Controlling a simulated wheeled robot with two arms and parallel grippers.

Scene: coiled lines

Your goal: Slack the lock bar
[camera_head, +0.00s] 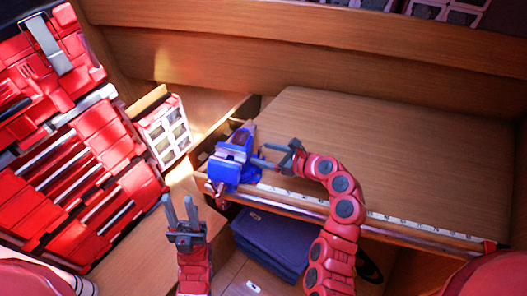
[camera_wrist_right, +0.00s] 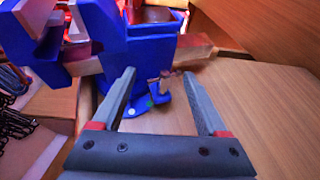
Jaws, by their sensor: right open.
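A blue vise (camera_head: 232,160) is mounted at the left front corner of the wooden workbench; it fills the upper left of the right wrist view (camera_wrist_right: 145,55). A small metal bar (camera_wrist_right: 167,76), apparently the lock bar, sticks out low on the vise near its round base. My right gripper (camera_head: 262,156) is open at the vise's right side. In the right wrist view its fingertips (camera_wrist_right: 159,73) stand on either side of the small bar; I cannot tell whether they touch it. My left gripper (camera_head: 176,199) is open and empty, in front of the bench and below the vise.
The workbench top (camera_head: 350,140) is clear to the right of the vise, with a ruler strip (camera_head: 400,222) along its front edge. Red tool boxes (camera_head: 85,170) stand at the left, beside an organizer case (camera_head: 165,132). A dark blue stack (camera_head: 272,240) lies below the bench edge.

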